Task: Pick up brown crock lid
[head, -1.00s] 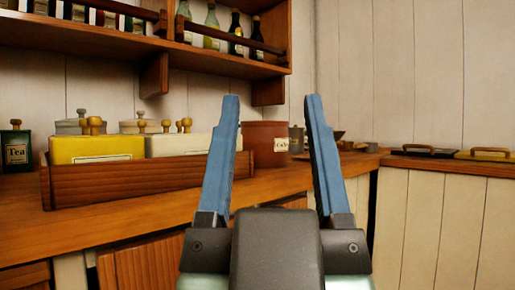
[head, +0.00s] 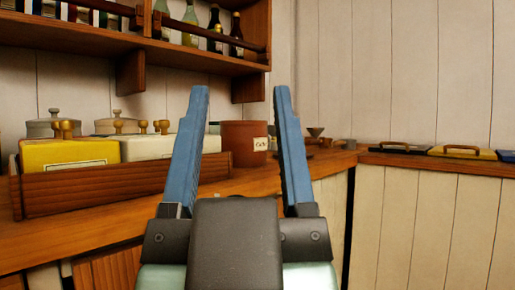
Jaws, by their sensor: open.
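My gripper (head: 241,92) is open and empty, fingers pointing up and away in front of the counter. In the picture the crock shows between the two blue fingers, farther back and apart from them.
A wooden box (head: 95,188) with a yellow canister (head: 68,155) and pale canisters stands left. A bottle shelf (head: 190,60) hangs above. Small dark vessels (head: 316,138) stand right of the crock. Flat handled pieces, one yellow (head: 462,151), lie on the right counter (head: 430,163).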

